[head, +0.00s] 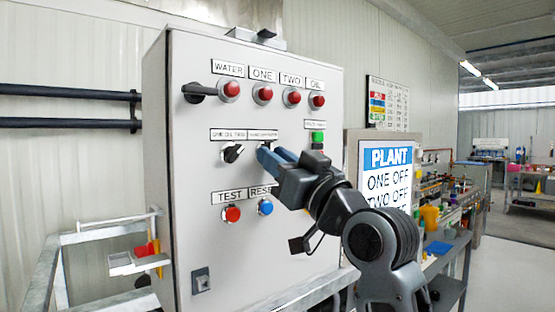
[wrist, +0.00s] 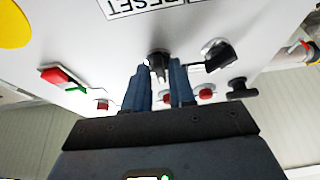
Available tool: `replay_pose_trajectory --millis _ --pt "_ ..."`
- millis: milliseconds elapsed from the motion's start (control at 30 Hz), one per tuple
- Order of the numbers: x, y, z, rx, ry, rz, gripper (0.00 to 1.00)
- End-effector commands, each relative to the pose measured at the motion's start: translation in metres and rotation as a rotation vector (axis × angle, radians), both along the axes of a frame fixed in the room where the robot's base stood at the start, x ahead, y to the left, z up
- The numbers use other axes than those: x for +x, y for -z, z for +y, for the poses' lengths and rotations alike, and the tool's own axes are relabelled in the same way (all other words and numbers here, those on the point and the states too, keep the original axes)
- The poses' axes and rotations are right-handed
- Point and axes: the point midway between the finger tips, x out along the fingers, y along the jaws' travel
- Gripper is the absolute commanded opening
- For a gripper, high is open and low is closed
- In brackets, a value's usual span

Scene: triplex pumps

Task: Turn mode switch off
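The grey control panel (head: 195,185) carries two black rotary switches side by side in its middle row. The left switch (head: 232,153) is uncovered, its pointer tilted; it also shows in the wrist view (wrist: 217,55). The right switch (wrist: 158,65) is between my fingertips in the wrist view and mostly hidden behind them in the head view.
Red lamps (head: 263,94) labelled WATER, ONE, TWO and OIL line the top. A black handle (head: 200,93) is beside them. A red TEST button (head: 232,214) and blue RESET button (head: 265,206) are below. A green-and-red control (head: 317,138) and PLANT display (head: 386,180) stand right.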

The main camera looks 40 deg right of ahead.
Motion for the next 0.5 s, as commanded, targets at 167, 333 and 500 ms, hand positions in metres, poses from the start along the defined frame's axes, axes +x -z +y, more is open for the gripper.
replay_pose_trajectory --millis 167,333,500 --pt "0.0 0.0 0.0 0.0 0.0 0.0 0.37" --pt "0.0 0.0 0.0 -0.001 0.001 -0.001 0.37" --pt "-0.012 0.007 -0.001 0.001 0.002 0.0 0.37"
